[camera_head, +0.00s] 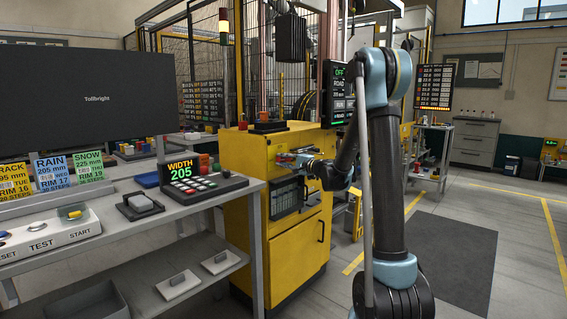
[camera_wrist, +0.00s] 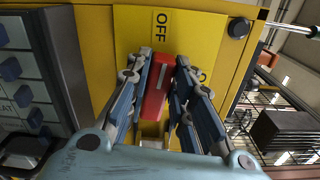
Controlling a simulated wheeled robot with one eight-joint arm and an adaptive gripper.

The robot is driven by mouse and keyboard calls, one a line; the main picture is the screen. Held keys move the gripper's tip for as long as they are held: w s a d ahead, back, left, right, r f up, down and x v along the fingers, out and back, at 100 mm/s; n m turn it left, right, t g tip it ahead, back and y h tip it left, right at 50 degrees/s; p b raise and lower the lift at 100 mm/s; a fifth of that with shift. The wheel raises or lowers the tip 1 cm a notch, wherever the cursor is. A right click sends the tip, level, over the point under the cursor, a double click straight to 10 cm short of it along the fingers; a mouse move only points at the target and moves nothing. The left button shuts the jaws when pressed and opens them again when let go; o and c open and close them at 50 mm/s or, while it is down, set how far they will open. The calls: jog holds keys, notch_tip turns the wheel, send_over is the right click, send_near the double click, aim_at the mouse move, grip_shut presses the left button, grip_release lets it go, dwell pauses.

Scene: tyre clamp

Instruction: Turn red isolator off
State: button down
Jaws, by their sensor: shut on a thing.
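The red isolator handle (camera_wrist: 158,90) is on the yellow cabinet front in the wrist view. It lies lengthwise, slightly tilted, with its upper end toward the OFF label (camera_wrist: 160,27). A second label (camera_wrist: 202,76) to its right is mostly hidden by a finger. My gripper (camera_wrist: 166,70) is shut on the handle, one finger on each side. In the head view my gripper (camera_head: 290,160) is at the upper front of the yellow cabinet (camera_head: 305,232); the handle is small and largely covered there.
A dark knob (camera_wrist: 238,28) is on the panel at the upper right of the wrist view. Dark panels with blue buttons (camera_wrist: 10,68) stand at the left. In the head view, a grey bench (camera_head: 130,245) with controls is left of the cabinet. Floor at the right is open.

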jog(key=shift+s+f+n, duration=0.15)
jog(key=shift+f+n, duration=0.1)
jog(key=shift+n, duration=0.65)
jog(key=c, duration=1.4)
grip_release()
jog(key=shift+f, duration=0.1)
jog(key=shift+d, duration=0.2)
jog(key=v, duration=1.1)
jog(key=shift+s+d, duration=0.2)
jog(key=shift+s, duration=0.05)
